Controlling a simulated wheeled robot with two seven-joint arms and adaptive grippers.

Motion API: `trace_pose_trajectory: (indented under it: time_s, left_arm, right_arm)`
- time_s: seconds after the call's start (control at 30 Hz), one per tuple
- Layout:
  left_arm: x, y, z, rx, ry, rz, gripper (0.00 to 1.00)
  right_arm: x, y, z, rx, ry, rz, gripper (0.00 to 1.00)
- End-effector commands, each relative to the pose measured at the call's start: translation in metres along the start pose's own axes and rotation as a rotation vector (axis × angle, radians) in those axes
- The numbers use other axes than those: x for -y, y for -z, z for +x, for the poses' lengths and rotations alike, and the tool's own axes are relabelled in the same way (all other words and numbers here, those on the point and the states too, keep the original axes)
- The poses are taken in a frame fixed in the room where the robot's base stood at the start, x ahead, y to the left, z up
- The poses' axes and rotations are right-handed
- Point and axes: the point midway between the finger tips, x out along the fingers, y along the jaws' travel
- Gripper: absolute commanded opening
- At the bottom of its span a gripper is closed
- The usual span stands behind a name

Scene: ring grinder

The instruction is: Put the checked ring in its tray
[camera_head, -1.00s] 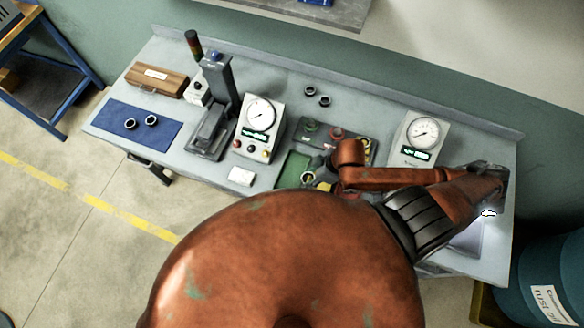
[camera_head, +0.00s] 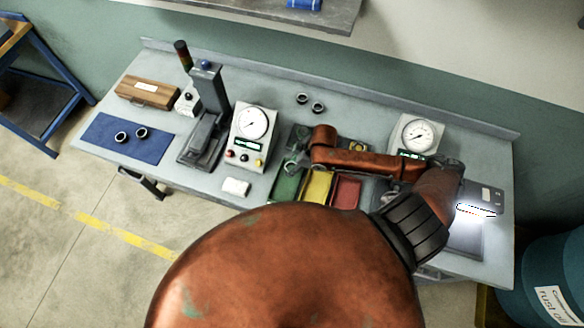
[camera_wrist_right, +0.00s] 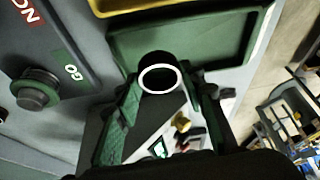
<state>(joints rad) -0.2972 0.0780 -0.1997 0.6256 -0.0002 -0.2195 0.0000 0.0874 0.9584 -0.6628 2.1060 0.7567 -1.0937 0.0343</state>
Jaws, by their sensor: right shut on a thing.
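My right gripper (camera_head: 294,165) is beside the green tray (camera_head: 287,185) at the bench's front. In the right wrist view, its green-padded fingers (camera_wrist_right: 158,105) are shut on a dark ring (camera_wrist_right: 158,78) with a bright rim. The ring overlaps the edge of the green tray (camera_wrist_right: 222,40); I cannot tell how high above it. In the head view the held ring is too small to make out. A yellow tray (camera_head: 318,187) and a red tray (camera_head: 346,193) stand right of the green one. My left gripper is out of view.
A button panel (camera_wrist_right: 50,50) with a GO button (camera_wrist_right: 37,90) is beside the gripper. Dial gauges (camera_head: 252,125) (camera_head: 418,135) stand left and right. Two rings (camera_head: 131,135) lie on the blue mat; two (camera_head: 310,103) stand behind. A white block (camera_head: 235,187) is left of the trays.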

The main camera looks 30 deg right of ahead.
Motion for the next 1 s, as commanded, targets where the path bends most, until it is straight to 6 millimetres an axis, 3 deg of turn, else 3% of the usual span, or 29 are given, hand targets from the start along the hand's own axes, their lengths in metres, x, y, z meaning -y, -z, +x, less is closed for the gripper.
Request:
trace_pose_trajectory:
  time_s: [0.37,0.73,0.77,0.87,1.0]
  left_arm:
    - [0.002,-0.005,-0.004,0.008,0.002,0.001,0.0]
    - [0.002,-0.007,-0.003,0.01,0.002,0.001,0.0]
    - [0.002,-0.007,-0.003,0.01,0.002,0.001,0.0]
    - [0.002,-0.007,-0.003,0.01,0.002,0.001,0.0]
    - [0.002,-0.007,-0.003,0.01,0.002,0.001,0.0]
  right_arm:
    - [-0.006,-0.01,0.036,0.0,0.001,0.0,0.06]
    - [-0.006,-0.012,0.04,0.0,0.0,-0.001,0.06]
    - [-0.006,-0.012,0.041,0.0,0.0,-0.001,0.37]
    - [-0.006,-0.012,0.041,0.0,0.0,-0.001,0.44]
    - [-0.006,-0.012,0.04,0.0,0.0,-0.001,0.44]
